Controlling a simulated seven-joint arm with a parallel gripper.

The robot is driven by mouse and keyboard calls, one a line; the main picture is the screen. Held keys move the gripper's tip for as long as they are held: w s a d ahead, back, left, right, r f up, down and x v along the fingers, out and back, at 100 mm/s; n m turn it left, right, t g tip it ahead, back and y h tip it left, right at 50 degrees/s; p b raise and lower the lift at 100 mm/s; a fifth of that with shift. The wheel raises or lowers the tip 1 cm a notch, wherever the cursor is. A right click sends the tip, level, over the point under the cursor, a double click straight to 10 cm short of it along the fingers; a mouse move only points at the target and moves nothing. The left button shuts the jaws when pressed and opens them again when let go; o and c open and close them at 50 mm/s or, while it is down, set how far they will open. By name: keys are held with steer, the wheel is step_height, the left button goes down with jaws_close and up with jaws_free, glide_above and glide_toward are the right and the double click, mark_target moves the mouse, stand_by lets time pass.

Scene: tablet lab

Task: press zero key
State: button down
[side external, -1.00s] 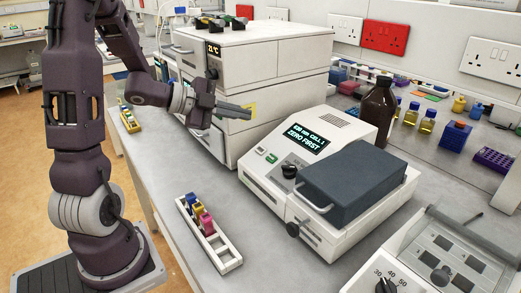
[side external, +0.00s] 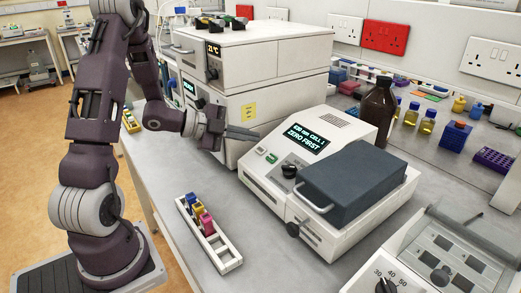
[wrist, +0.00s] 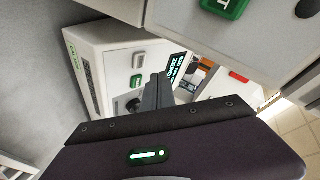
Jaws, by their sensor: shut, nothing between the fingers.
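The white instrument (side external: 285,175) stands in the middle of the bench, with a lit display (side external: 306,137) reading "ZERO FIRST". Its front panel has a pale key (side external: 261,150) and a green key (side external: 272,158) beside a black knob (side external: 289,171). I cannot read the key labels. In the wrist view the pale key (wrist: 139,60) and green key (wrist: 136,80) show left of the fingers. My gripper (side external: 257,136) is shut and empty, its fingers pointing right, close to the instrument's rear left top edge. In the wrist view the gripper (wrist: 159,76) partly covers the display.
A dark hinged lid (side external: 352,185) covers the instrument's right part. A stacked white unit (side external: 255,55) stands behind my gripper. A white rack (side external: 209,235) with several coloured pieces lies in front. A brown bottle (side external: 378,110) stands behind. Bare bench (side external: 165,170) lies on the left.

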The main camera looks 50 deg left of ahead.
mark_target(269, 147)
steer(key=shift+w+f, duration=0.35)
steer(key=shift+f, duration=0.45)
stand_by(1.4)
steer(key=shift+w+f, duration=0.15)
steer(key=shift+f, duration=0.25)
steer(key=shift+w+f, duration=0.15)
steer(key=shift+f, duration=0.2)
stand_by(0.5)
steer(key=shift+r, duration=0.1)
steer(key=shift+s+r, duration=0.3)
steer(key=shift+r, duration=0.35)
steer(key=r, duration=0.1)
steer(key=s+r, duration=0.1)
steer(key=r, duration=0.1)
steer(key=s+r, duration=0.1)
steer(key=shift+r, duration=0.3)
